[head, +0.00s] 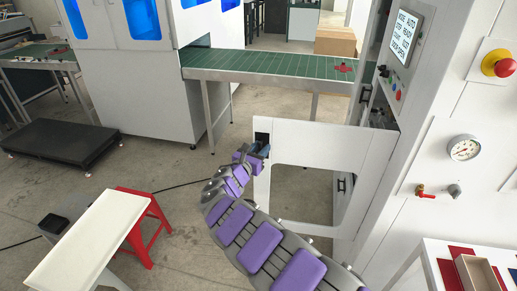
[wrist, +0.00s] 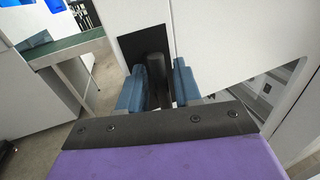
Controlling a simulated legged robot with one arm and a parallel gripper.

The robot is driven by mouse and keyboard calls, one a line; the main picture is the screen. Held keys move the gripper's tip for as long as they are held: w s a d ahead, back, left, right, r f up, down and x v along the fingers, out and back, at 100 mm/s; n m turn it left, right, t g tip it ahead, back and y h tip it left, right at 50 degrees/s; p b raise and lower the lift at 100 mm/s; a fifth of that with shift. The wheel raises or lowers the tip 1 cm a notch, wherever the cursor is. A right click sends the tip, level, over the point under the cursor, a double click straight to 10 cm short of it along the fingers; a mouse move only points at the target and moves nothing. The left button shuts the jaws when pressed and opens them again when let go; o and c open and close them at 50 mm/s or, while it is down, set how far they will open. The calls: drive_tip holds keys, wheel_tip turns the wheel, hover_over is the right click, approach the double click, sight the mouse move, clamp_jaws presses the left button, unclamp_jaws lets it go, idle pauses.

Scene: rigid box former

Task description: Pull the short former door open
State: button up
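The former door (head: 325,145) is a white panel with a large window cut-out, reaching left from the white machine body in the head view. A dark handle bar (wrist: 156,78) stands upright in front of a black plate (wrist: 132,47) at the door's left edge. My gripper (wrist: 157,88) is at this handle, with one blue finger on each side of the bar. Narrow gaps show between the fingers and the bar, so the fingers look open around it. In the head view my gripper (head: 262,146) partly covers the handle.
A green conveyor (head: 270,65) runs behind the door. A white-topped bench (head: 90,240) and red stool (head: 145,225) stand at lower left. A control screen (head: 406,36) and red emergency button (head: 497,63) are on the machine. Floor left of the door is mostly clear.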

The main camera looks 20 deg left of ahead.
drive_tip(key=shift+s+a+r, duration=0.1)
drive_tip(key=shift+s+r, duration=0.1)
drive_tip(key=shift+s, duration=0.2)
drive_tip(key=s+a+p, duration=0.1)
drive_tip(key=s+p, duration=0.2)
drive_tip(key=s, duration=1.3)
drive_tip(key=shift+s+a+f, duration=0.15)
drive_tip(key=shift+s+a, duration=0.05)
drive_tip(key=shift+a, duration=0.05)
